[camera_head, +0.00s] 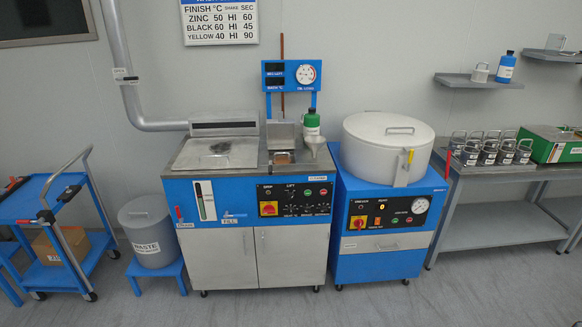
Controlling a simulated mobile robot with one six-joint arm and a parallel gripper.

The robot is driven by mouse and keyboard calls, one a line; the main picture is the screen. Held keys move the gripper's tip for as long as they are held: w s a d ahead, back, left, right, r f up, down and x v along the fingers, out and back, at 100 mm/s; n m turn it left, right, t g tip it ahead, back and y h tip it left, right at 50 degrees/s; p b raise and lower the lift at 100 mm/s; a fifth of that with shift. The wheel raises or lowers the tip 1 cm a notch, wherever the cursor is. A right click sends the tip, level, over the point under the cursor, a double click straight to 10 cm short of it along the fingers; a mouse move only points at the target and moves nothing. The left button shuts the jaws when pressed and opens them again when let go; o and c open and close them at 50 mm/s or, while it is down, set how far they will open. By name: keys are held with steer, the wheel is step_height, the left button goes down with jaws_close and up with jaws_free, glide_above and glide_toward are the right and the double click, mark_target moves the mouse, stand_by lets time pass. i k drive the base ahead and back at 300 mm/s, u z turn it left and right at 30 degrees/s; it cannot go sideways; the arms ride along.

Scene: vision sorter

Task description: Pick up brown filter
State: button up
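No thing in view is clearly a brown filter. A small brown patch (283,158) shows in a metal-framed opening on top of the blue and grey cleaning machine (290,232), at the picture's middle. It is too small to tell what it is. A thin brown upright rod (282,45) stands behind the gauge panel above it. My gripper is not in view.
A white funnel (313,147) and green-labelled bottle (311,124) stand beside the opening. Right are a white round vacuum chamber (388,150) and a bench (498,238) with several metal cups. A blue cart (55,250) and waste bin (148,232) stand left. The front floor is clear.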

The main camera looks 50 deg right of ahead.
mark_target(278, 160)
steer(key=u, duration=0.1)
steer(key=i, duration=0.95)
steer(key=z, duration=0.05)
